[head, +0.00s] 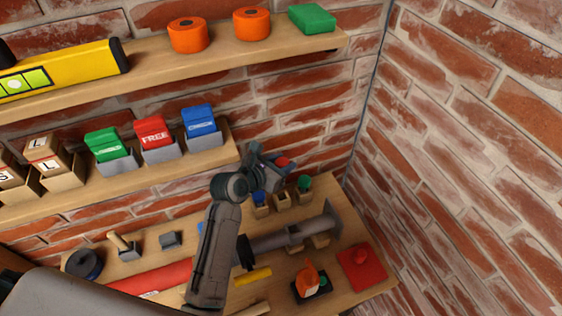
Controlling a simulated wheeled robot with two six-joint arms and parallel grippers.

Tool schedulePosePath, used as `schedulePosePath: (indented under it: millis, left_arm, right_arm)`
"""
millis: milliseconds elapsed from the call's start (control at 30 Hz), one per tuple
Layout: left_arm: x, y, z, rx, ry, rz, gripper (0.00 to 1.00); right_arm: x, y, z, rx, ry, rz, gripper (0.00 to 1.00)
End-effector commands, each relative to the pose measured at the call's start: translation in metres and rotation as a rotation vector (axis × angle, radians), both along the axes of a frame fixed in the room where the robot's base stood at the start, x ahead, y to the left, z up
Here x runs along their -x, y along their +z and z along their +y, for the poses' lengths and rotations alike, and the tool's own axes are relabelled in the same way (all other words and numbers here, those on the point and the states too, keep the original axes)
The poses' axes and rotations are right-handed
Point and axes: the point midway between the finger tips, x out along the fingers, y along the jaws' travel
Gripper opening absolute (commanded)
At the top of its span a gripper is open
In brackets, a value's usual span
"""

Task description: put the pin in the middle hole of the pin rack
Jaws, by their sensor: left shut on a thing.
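My left gripper (273,167) is shut on a small red pin (285,161) and holds it above the back of the lower bench. The pin rack (282,201) is a row of small wooden blocks just below the gripper. A blue pin (259,197) stands in the left block and a green pin (304,182) in the right block. The middle block shows no pin. The held pin is apart from the rack. The gripper partly hides the pin's lower part. My right gripper is not in view.
A grey bar (270,241) with an end plate lies in front of the rack. A red plate (361,266) and an orange item (307,278) are nearer the front. A shelf with colored boxes (155,137) is left of the gripper. The brick wall closes the right side.

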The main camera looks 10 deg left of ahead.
Motion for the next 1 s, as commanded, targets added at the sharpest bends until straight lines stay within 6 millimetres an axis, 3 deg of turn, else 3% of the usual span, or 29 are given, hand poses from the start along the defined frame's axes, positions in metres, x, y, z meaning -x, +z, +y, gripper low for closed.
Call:
schedulePosePath:
  millis: [267,600,800,1000]
  left_arm:
    - [0.0,-0.003,0.0,0.0,0.0,0.0,0.09]
    - [0.0,-0.028,0.0,0.0,0.001,0.001,0.09]
    - [0.0,-0.048,0.0,0.001,0.001,-0.002,0.09]
    - [0.0,-0.055,0.0,0.0,0.001,-0.001,0.09]
  right_arm:
    - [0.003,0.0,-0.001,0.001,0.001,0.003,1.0]
    - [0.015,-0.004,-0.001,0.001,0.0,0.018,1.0]
    - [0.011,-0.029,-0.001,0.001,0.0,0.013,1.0]
    - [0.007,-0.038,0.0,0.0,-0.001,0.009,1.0]
